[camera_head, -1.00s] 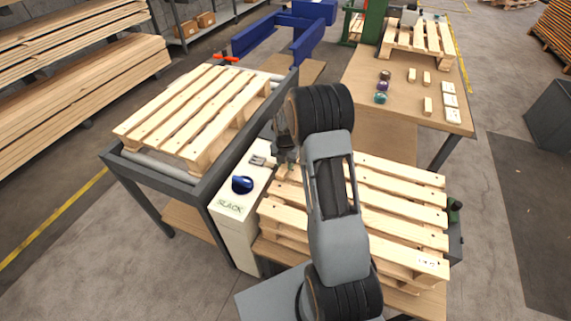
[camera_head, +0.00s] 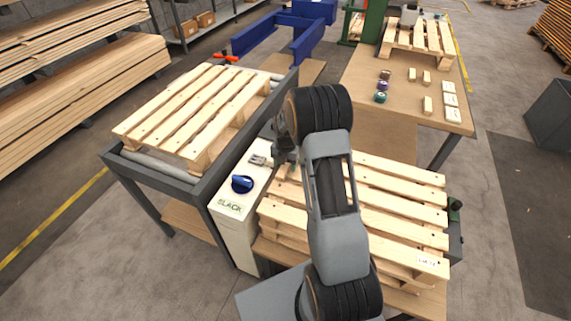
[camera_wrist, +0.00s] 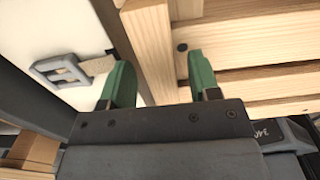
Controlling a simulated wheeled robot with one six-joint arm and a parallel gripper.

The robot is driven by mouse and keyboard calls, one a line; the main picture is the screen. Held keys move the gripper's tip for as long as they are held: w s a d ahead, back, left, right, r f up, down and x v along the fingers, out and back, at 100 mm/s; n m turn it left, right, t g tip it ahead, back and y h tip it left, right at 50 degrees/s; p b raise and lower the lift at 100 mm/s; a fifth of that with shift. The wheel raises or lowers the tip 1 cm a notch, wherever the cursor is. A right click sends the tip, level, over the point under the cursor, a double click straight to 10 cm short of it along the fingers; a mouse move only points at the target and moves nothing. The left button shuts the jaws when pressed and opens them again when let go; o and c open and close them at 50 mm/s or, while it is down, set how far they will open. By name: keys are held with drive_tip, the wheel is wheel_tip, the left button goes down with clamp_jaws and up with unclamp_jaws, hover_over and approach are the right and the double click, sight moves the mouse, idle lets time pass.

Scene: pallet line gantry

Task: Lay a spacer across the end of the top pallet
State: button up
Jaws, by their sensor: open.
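The top pallet (camera_head: 400,215) of the stack beside me is slatted pale wood, partly hidden by my arm. My gripper (camera_head: 287,158) is over its far left corner, at the edge of the white cabinet. In the wrist view my gripper (camera_wrist: 160,80) has two green fingertips wide apart, with no held object visible between them. A pale wooden board (camera_wrist: 148,45) runs beyond and between the tips; I cannot tell whether they touch it. Small wooden blocks (camera_head: 428,105), possibly the spacers, stand on the brown table at the back right.
A white cabinet marked "SLACK" (camera_head: 230,207) with a blue knob (camera_head: 242,184) stands left of the stack. Further left another pallet (camera_head: 190,110) lies on a roller frame (camera_head: 170,178). The brown table (camera_head: 370,85) also holds coloured rolls (camera_head: 382,86) and a pallet.

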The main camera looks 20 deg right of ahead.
wheel_tip(320, 180, up, 12)
drive_tip(key=f, duration=0.1)
drive_tip(key=s+a+r+m+t, duration=0.1)
drive_tip(key=s+a+r+m, duration=0.5)
drive_tip(key=s+r+m, duration=0.4)
drive_tip(key=s+a+m+t, duration=0.2)
drive_tip(key=s+a+m, duration=0.3)
drive_tip(key=s+m, duration=0.7)
drive_tip(key=shift+m, duration=2.2)
